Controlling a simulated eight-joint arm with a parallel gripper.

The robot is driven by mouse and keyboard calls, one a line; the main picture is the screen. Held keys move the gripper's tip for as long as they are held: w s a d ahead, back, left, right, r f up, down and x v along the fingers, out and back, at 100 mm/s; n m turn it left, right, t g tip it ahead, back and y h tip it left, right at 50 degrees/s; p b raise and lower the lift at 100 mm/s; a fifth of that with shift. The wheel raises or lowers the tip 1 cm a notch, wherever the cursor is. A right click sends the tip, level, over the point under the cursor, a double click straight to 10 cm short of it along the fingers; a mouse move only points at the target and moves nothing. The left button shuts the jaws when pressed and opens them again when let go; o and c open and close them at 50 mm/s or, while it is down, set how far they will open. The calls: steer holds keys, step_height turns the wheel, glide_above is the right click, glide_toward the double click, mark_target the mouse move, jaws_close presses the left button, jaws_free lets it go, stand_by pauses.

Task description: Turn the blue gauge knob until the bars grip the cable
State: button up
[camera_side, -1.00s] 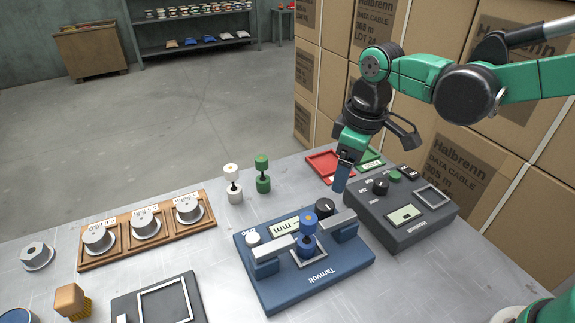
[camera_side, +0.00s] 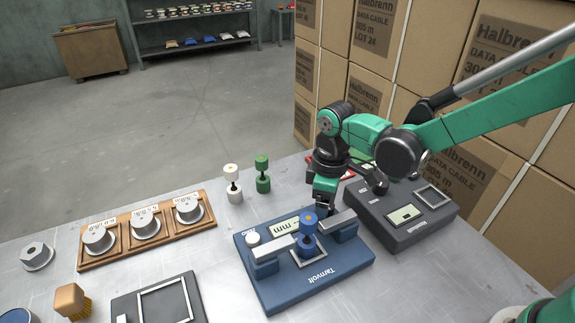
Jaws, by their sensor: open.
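The blue gauge (camera_side: 330,275) lies on the table with two grey bars, the left bar (camera_side: 277,250) and the right bar (camera_side: 343,220).
A dark grey scale (camera_side: 405,235) stands close on the right. Cardboard boxes (camera_side: 350,90) are stacked behind the arm.

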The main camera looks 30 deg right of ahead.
jaws_close()
steer(key=m, duration=1.9)
stand_by(0.5)
steer(key=shift+m, duration=0.5)
